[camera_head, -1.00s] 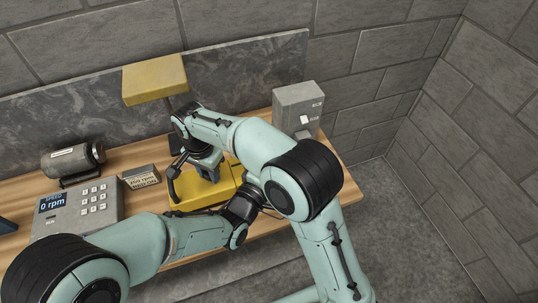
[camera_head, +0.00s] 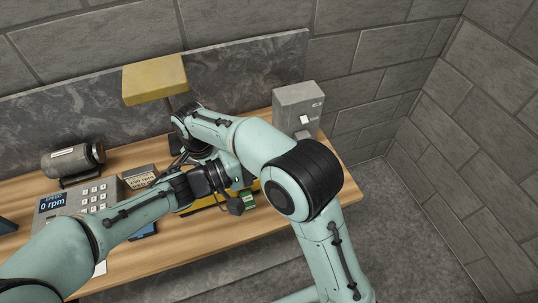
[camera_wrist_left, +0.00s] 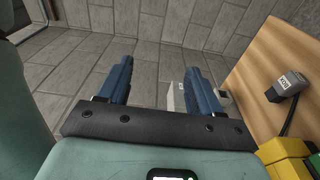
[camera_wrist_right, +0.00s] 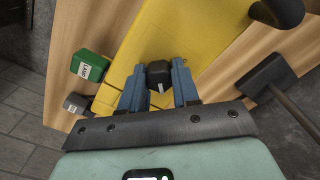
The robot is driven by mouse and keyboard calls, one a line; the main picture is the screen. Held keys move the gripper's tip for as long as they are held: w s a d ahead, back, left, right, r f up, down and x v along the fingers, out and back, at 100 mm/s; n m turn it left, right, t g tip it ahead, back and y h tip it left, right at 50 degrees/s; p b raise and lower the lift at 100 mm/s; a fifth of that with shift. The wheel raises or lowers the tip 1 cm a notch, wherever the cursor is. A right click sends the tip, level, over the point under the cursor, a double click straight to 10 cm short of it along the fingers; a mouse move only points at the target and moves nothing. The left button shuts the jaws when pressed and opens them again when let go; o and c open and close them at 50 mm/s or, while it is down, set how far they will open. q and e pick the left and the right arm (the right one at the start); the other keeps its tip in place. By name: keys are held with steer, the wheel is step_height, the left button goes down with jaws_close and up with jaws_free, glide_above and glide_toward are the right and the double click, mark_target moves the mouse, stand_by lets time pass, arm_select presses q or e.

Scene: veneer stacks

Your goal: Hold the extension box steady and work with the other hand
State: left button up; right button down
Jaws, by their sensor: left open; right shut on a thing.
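The extension box is a long yellow box (camera_head: 205,204) on the wooden bench; my arms cover much of it in the head view. In the right wrist view, my right gripper (camera_wrist_right: 158,82) is shut on a black block (camera_wrist_right: 159,73) on top of the yellow box (camera_wrist_right: 195,35). A green labelled plug (camera_wrist_right: 90,66) is at the box's edge, with a dark grey labelled plug (camera_wrist_right: 77,103) beside it. My left gripper (camera_wrist_left: 157,78) is open and empty, above the bench's front edge. The grey plug (camera_wrist_left: 290,85) and its black cable show to its right.
A yellow lamp-like head (camera_head: 155,79) overhangs the bench. A grey switch box (camera_head: 298,105) stands at the right end. A motor (camera_head: 73,162), a label block (camera_head: 139,176) and a keypad box reading 0 rpm (camera_head: 80,202) are left.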

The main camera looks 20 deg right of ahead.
arm_select(q)
steer(key=shift+s+a+r+m+g, duration=0.2)
steer(key=shift+s+a+m+g, duration=0.25)
steer(key=shift+a+g, duration=0.25)
steer(key=shift+d+f, duration=0.15)
steer(key=shift+d, duration=0.05)
steer(key=c, duration=0.8)
steer(key=shift+s+d+f+m+y, duration=0.15)
steer(key=shift+d+f+m+y, duration=0.15)
steer(key=shift+f, duration=0.25)
jaws_close()
steer(key=m+t+y, duration=1.1)
steer(key=m+y, duration=0.5)
steer(key=m, duration=1.9)
glide_toward(250, 208)
steer(key=shift+n, duration=0.25)
steer(key=shift+x, duration=3.3)
